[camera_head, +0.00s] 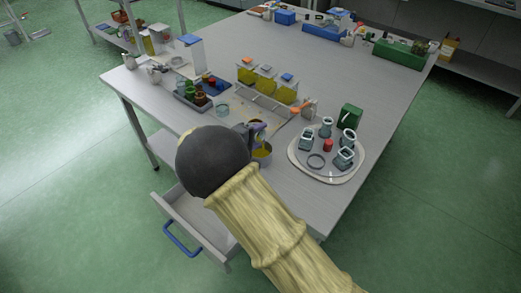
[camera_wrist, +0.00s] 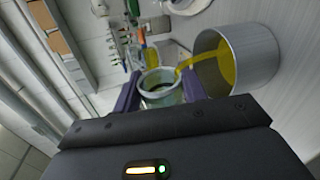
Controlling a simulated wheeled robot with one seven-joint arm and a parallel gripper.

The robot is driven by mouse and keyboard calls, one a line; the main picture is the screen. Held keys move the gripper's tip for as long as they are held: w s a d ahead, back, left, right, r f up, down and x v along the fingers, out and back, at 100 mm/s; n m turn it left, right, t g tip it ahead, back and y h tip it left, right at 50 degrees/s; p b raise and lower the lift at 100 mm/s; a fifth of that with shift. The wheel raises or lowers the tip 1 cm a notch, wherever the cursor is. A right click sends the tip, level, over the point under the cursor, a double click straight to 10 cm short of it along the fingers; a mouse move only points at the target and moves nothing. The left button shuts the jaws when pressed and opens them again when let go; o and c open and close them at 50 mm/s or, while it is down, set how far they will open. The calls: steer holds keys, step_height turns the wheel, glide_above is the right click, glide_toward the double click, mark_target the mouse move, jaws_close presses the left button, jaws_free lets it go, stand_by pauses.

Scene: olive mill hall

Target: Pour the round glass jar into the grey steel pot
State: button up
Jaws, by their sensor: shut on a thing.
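My gripper (camera_wrist: 160,93) is shut on the round glass jar (camera_wrist: 163,98), with a finger on each side of it. The jar is tilted, and a yellow stream runs from its rim toward the grey steel pot (camera_wrist: 262,62). Yellow liquid shows inside the pot. In the head view the pot (camera_head: 263,155) stands near the table's front edge, partly hidden by my arm. My gripper (camera_head: 255,130) is just above and beside it there; the jar is mostly hidden in that view.
A white tray (camera_head: 299,165) with several small jars, a ring and a red item lies to the right. A rack of yellow containers (camera_head: 266,85) and a dark tray (camera_head: 186,97) stand behind. An open drawer (camera_head: 190,222) juts from the front. The table's far middle is clear.

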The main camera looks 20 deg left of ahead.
steer(key=shift+d+m+y+b, duration=0.15)
steer(key=shift+m+y+b, duration=0.35)
steer(key=shift+b, duration=1.4)
steer(key=shift+r+p, duration=0.35)
steer(key=shift+p, duration=0.65)
steer(key=n+p, duration=0.1)
steer(key=p, duration=0.1)
steer(key=shift+h+p, duration=0.3)
steer(key=n+p, duration=0.1)
steer(key=p, duration=0.2)
steer(key=shift+a+f+h, duration=0.1)
steer(key=shift+a+h, duration=0.1)
steer(key=shift+h, duration=0.2)
steer(key=shift+f, duration=0.35)
steer(key=shift+r+n+p, duration=0.1)
steer(key=shift+n+p, duration=0.3)
steer(key=shift+p, duration=0.25)
